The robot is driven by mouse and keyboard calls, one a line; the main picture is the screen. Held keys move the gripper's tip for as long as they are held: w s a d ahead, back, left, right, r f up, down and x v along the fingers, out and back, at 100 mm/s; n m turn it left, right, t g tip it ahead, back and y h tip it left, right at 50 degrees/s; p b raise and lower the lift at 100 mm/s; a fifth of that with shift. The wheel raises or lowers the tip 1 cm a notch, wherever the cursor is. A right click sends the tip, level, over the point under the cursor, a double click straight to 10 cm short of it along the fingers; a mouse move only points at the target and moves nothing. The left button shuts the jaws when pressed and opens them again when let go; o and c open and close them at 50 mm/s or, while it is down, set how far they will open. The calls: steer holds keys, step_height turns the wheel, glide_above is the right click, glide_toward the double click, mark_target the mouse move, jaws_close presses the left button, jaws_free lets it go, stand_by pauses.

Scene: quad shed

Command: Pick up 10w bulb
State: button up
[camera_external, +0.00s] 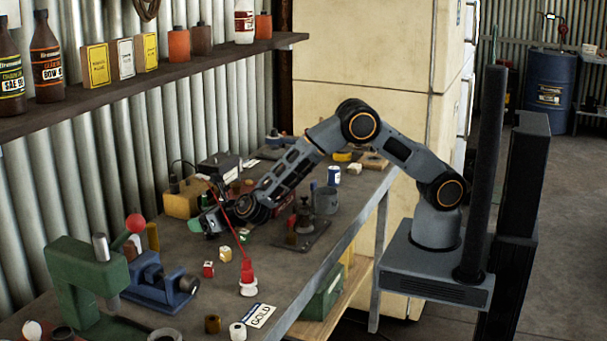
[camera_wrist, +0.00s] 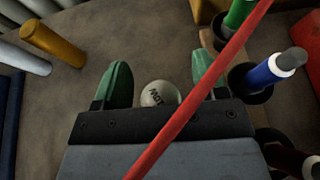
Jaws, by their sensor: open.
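The bulb (camera_wrist: 158,94) is a pale round thing with dark lettering, seen upside down in the wrist view; the lettering seems to read 10W. It shows between the two green fingers, close to the dark gripper body, whose edge hides its lower part. My gripper (camera_wrist: 161,64) is open, with one finger on each side of the bulb. A gap shows between the bulb and each finger, and I cannot tell the height between them. In the external view my gripper (camera_external: 200,224) is low over the workbench (camera_external: 187,250), near the wall. I cannot make out the bulb there.
A thin red rod (camera_wrist: 205,88) crosses in front of my gripper in the wrist view. Green (camera_wrist: 239,14) and blue-white (camera_wrist: 276,68) sticks stand in dark holders at right. A green press (camera_external: 78,280) and blue vise (camera_external: 160,285) stand on the bench's near part.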

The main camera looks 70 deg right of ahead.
steer(key=shift+c, duration=0.2)
steer(key=c, duration=1)
steer(key=shift+r, duration=0.1)
